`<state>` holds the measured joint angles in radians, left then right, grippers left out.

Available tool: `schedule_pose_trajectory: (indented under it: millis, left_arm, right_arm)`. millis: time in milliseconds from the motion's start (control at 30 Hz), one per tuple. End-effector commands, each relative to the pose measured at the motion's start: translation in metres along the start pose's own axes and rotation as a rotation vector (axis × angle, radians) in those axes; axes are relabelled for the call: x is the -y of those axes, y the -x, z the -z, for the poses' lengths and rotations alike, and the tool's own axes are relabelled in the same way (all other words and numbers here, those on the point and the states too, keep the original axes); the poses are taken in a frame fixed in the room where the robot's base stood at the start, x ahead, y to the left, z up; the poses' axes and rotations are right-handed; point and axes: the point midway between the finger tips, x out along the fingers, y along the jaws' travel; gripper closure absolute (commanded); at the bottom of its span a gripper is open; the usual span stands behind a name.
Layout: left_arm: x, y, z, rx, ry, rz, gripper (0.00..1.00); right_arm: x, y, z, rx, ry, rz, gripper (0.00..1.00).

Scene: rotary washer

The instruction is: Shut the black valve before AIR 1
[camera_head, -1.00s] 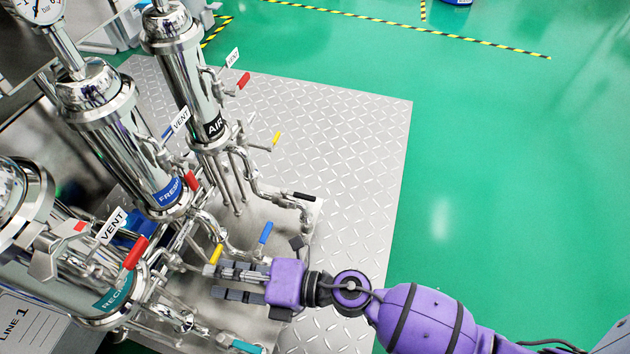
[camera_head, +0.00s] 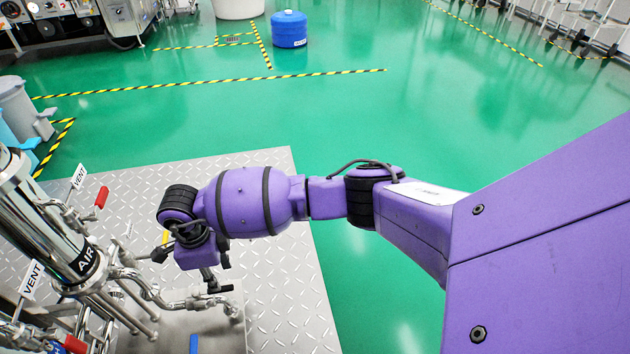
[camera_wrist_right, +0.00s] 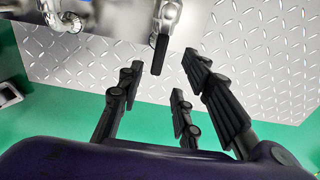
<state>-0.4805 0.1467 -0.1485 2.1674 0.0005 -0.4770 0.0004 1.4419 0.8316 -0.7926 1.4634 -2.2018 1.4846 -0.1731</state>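The AIR column (camera_head: 85,262) is a shiny steel cylinder with a black label at the left of the head view. Near its base, a black valve handle (camera_head: 222,289) shows just under my right gripper (camera_head: 208,275), partly hidden by the hand. In the right wrist view the black handle (camera_wrist_right: 159,54) points down from a steel valve body (camera_wrist_right: 167,16). It stands between the spread fingertips of my right gripper (camera_wrist_right: 162,66), which is open, with gaps visible on both sides. My left gripper is not in view.
A red VENT handle (camera_head: 102,197) and a yellow handle (camera_head: 165,238) are near the column. A blue handle (camera_head: 194,343) is at the bottom edge. Steel pipes (camera_head: 130,290) crowd the left. The diamond-plate platform (camera_head: 285,300) and green floor are clear at right.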

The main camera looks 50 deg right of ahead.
Motion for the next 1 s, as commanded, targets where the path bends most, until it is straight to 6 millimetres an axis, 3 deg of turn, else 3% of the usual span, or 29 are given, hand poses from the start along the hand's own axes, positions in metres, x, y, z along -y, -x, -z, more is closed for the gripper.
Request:
schedule_pose_trajectory:
  millis: [100, 300, 600, 833, 1000]
  left_arm:
    - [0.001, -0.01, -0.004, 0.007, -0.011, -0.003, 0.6]
    - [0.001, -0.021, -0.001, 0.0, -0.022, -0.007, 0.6]
    - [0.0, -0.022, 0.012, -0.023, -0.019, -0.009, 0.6]
    - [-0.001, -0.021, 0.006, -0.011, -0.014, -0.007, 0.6]
    - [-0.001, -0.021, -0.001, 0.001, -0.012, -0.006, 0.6]
  right_arm:
    - [-0.002, -0.026, 0.001, -0.002, -0.002, -0.006, 0.67]
    - [-0.002, -0.052, 0.001, 0.0, -0.001, -0.005, 0.67]
    - [-0.002, -0.055, 0.0, 0.001, 0.0, -0.004, 0.67]
    - [-0.001, -0.054, 0.0, 0.002, 0.0, -0.003, 0.97]
    - [-0.001, -0.054, -0.001, 0.002, 0.0, -0.003, 1.0]
